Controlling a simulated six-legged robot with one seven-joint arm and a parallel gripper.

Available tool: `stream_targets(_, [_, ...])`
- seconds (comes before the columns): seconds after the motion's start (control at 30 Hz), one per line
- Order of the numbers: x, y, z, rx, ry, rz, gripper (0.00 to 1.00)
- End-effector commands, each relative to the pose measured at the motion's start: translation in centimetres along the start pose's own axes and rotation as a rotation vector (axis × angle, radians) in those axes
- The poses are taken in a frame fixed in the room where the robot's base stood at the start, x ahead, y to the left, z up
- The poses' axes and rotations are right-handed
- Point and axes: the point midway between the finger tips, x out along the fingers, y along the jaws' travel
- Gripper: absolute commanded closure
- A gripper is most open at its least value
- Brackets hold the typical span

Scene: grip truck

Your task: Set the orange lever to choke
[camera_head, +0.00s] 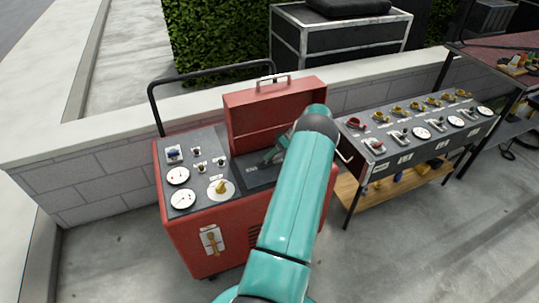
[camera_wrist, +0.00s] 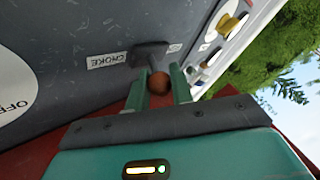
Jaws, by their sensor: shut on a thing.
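The orange lever shows in the wrist view as a round orange-brown knob (camera_wrist: 159,83) in front of a dark grey mount (camera_wrist: 150,54) on the panel. My gripper (camera_wrist: 158,90) has its two green fingers on either side of the knob and is shut on it. A white CHOKE label (camera_wrist: 107,61) is on the panel left of the mount. A smaller label (camera_wrist: 174,48) sits right of the mount, too small to read. In the head view my gripper (camera_head: 272,156) is over the dark panel of the red machine (camera_head: 225,240); my arm hides the lever.
The machine's red lid (camera_head: 275,100) stands open behind my gripper. Gauges and a yellow knob (camera_head: 221,187) are on the left panel. A bench with several valves and gauges (camera_head: 425,130) stands to the right. A low block wall (camera_head: 90,165) runs behind.

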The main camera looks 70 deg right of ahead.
Motion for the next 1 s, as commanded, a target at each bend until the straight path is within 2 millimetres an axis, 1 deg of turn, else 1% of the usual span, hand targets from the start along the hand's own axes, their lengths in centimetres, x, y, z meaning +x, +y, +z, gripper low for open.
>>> stream_targets(0.2, [-0.06,0.25,0.08,0.006,0.024,-0.033,1.00])
stream_targets(0.6, [-0.04,0.26,0.08,0.007,0.027,-0.038,1.00])
stream_targets(0.63, [-0.04,0.27,0.09,0.007,0.027,-0.037,0.73])
stream_targets(0.7, [-0.03,0.26,0.09,0.007,0.026,-0.038,0.60])
stream_targets(0.73, [-0.03,0.26,0.10,0.007,0.026,-0.038,0.57])
stream_targets(1.0, [0.00,0.22,0.12,0.007,0.024,-0.037,0.57])
